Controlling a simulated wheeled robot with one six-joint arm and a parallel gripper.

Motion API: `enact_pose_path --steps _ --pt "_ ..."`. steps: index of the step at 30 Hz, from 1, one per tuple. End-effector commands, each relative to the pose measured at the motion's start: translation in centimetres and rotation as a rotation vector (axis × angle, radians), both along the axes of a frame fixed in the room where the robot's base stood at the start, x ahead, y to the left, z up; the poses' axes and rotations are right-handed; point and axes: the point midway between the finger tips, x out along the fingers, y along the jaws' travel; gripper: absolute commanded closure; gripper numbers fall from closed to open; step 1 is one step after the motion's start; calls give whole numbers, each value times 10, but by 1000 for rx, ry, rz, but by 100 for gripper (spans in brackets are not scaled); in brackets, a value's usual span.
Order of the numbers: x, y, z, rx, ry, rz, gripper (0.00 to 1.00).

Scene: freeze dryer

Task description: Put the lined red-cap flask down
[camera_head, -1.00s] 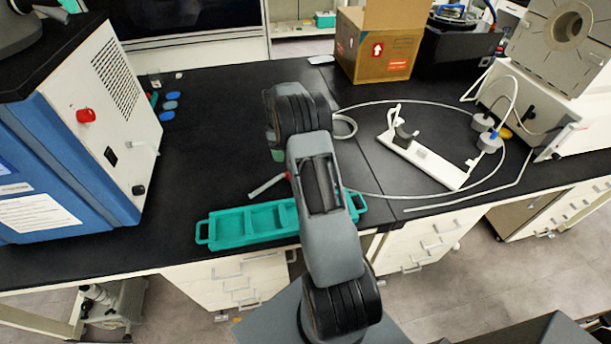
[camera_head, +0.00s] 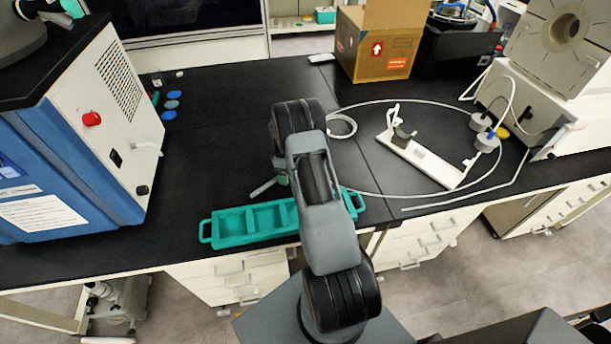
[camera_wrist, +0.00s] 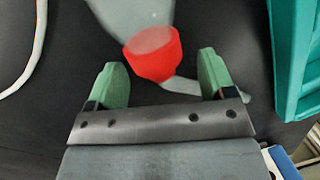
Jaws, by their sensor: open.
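The red cap (camera_wrist: 152,55) sits on a pale, translucent flask (camera_wrist: 138,14) whose body runs out of the top of the wrist view. My gripper (camera_wrist: 158,60) is open, its two green fingers on either side of the cap end. The cap lies at and beyond the fingertips, with dark surface showing beside the fingers. A grey, rod-like piece (camera_wrist: 192,88) extends right from below the cap; whether it belongs to the flask is unclear.
A teal compartment tray (camera_head: 206,231) lies on the black bench near its front edge; it also shows at right in the wrist view (camera_wrist: 290,60). A white tube (camera_head: 440,198) loops around a white stand (camera_head: 427,158) on the right. The blue-and-white machine (camera_head: 75,190) stands left.

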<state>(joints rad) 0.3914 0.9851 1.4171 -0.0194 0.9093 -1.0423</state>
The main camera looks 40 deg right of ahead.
Motion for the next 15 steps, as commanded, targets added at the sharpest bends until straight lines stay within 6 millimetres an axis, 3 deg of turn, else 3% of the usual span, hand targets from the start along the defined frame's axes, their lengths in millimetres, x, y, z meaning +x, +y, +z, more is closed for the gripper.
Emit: enact_pose_path --steps 6,15 --pt "0 0 -1 0 0 0 24" --pt "0 0 0 0 0 0 53"
